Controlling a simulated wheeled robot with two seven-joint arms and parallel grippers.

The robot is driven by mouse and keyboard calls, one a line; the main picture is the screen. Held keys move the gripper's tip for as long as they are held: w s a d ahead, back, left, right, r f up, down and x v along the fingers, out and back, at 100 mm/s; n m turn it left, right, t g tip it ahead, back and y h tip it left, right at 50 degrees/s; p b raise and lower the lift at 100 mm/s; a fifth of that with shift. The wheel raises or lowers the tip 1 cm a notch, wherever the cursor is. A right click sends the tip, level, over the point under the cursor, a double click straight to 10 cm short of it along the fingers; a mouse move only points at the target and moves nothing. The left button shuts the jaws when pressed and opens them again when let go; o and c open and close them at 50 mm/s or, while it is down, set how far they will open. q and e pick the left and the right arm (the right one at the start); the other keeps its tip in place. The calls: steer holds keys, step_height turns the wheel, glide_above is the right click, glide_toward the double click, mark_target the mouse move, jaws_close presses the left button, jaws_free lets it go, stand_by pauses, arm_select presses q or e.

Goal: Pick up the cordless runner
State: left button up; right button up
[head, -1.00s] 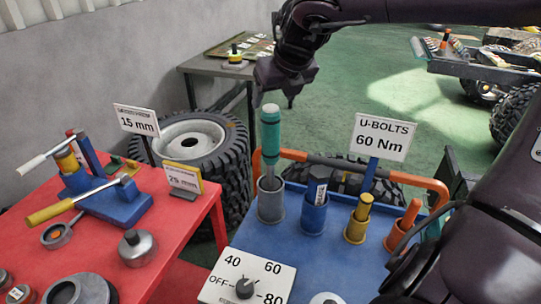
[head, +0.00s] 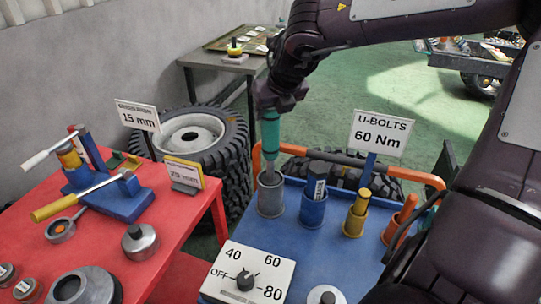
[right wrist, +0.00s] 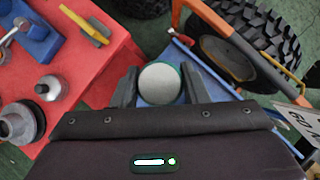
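A teal upright tool (head: 270,132) with a grey lower shaft, which I take for the cordless runner, stands in a grey cup (head: 270,198) on the blue cart top. My right gripper (head: 276,100) is over its upper end, pointing down, and hides its top. In the right wrist view the tool's pale round top (right wrist: 160,83) sits between the two dark fingers. I cannot tell whether the fingers press on it. My left gripper is not in view.
Beside it on the blue cart are a blue holder (head: 313,209), a yellow one (head: 355,222) and an orange one (head: 397,226). A "U-BOLTS 60 Nm" sign (head: 381,134) and a dial panel (head: 250,270) stand nearby. A red table (head: 190,240) is at left.

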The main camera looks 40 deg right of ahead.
jaws_close()
steer(key=shift+w+r, duration=0.1)
steer(key=shift+r, duration=0.05)
